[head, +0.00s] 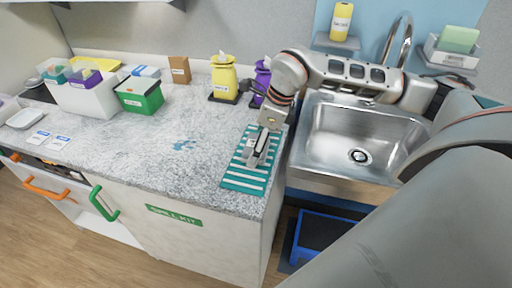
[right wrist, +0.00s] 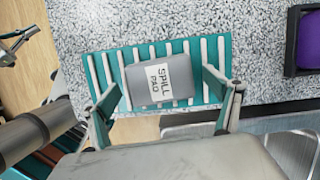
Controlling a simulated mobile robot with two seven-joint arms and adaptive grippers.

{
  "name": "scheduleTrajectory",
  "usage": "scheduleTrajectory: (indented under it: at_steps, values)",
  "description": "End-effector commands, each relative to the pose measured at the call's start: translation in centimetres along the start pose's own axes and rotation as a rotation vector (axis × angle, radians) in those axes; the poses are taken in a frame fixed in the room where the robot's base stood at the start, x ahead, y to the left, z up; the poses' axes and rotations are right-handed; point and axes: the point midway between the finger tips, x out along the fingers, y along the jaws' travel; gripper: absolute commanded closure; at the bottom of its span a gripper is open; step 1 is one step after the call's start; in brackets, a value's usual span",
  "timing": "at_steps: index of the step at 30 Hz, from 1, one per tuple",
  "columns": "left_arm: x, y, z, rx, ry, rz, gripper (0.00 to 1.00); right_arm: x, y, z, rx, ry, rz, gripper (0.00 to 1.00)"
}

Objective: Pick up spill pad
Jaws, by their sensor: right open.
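The spill pad (right wrist: 150,88) is a grey block with a white "SPILL PAD" label. It lies on a teal and white striped mat (right wrist: 214,48). In the head view the mat (head: 243,183) is at the counter's right end, and my right gripper (head: 258,155) is over it, partly hiding the pad. In the right wrist view my right gripper (right wrist: 163,108) is open, with one finger on each side of the pad. I cannot tell whether the fingers touch it. What seems to be my left gripper (right wrist: 18,40) shows at the upper left edge, its opening unclear.
A sink (head: 330,130) with a tap lies right of the mat. Yellow (head: 223,80) and purple (head: 262,78) bottles stand behind it. A green box (head: 140,97) and white bins are at the left. Blue spots (head: 184,145) mark the otherwise clear middle counter.

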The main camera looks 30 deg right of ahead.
Motion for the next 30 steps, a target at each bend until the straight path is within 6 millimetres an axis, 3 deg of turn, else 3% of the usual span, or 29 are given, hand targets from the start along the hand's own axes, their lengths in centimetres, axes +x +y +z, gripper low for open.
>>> scheduleTrajectory:
  at_steps: [1, 6, 20, 26, 30]
  values:
    - [0.0, 0.0, 0.0, 0.000, 0.000, 0.000, 1.00, 0.0, 0.0, 0.0, 0.000, 0.000, 0.000, 0.11]
    - [0.0, 0.0, 0.1, 0.000, -0.001, 0.000, 1.00, 0.0, 0.0, 0.0, 0.000, 0.000, 0.000, 0.52]
    - [-0.1, 0.1, 0.6, -0.001, -0.010, 0.001, 1.00, -0.6, 0.0, 0.2, 0.000, 0.000, -0.001, 0.52]
    - [0.0, 0.1, 0.7, -0.001, -0.011, 0.001, 1.00, -3.0, -0.1, 1.0, -0.002, -0.003, -0.003, 0.52]
    - [0.0, 0.1, 0.7, -0.001, -0.010, 0.001, 1.00, -6.4, -0.1, 2.1, -0.001, -0.006, -0.005, 0.52]
